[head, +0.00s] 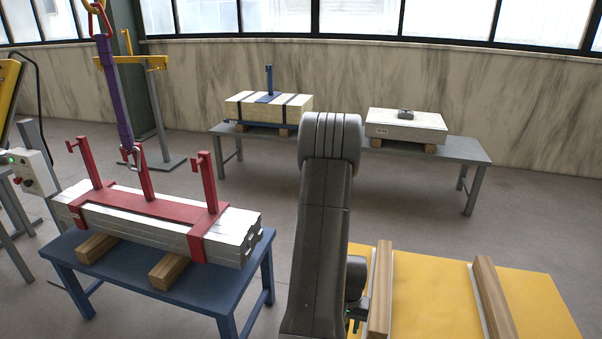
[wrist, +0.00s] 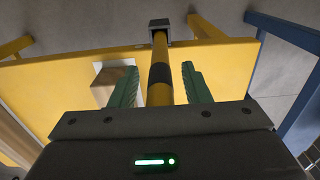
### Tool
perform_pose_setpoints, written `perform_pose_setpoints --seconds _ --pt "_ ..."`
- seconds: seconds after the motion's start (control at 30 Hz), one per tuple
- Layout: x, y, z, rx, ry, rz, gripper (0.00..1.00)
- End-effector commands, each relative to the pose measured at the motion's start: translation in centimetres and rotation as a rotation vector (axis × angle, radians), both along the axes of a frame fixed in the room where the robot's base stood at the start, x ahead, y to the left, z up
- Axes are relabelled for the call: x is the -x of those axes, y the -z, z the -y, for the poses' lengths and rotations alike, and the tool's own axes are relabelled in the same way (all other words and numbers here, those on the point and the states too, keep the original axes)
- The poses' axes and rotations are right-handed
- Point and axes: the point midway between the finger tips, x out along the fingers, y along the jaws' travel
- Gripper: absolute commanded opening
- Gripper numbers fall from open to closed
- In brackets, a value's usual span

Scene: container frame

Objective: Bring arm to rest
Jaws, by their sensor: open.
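My arm (head: 325,220) rises in the lower middle of the head view, in front of the yellow platform's left edge. My gripper (wrist: 160,82) shows in the wrist view with its two green fingers apart. A yellow bar with a black band (wrist: 160,75) shows in the gap between the fingers. I cannot tell whether it touches them. The bar runs to a dark grey bracket (wrist: 159,28) near the top of the wrist view. In the head view my gripper is mostly hidden behind my arm.
The yellow platform (head: 435,290) carries wooden beams (head: 494,300). A blue table (head: 150,292) at left holds silver bars (head: 140,232) in a red frame (head: 150,205), with a purple sling (head: 116,90) above. A grey table (head: 455,150) behind holds two pale loads. Floor between is clear.

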Motion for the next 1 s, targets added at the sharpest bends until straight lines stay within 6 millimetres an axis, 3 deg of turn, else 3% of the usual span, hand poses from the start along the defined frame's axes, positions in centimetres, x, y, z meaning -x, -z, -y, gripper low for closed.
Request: perform_pose_setpoints --seconds 0.07,0.2,0.5,0.8,1.0 --pt "0.0 0.6 0.0 0.000 0.000 0.000 0.43" --pt "-0.1 -1.1 0.0 0.001 0.000 0.003 0.43" --pt "0.0 -2.0 0.0 0.000 0.000 0.000 0.43" --pt "0.0 -1.9 0.0 0.000 0.000 0.000 0.43" --pt "0.1 -0.2 0.0 -0.001 0.000 -0.003 0.43"
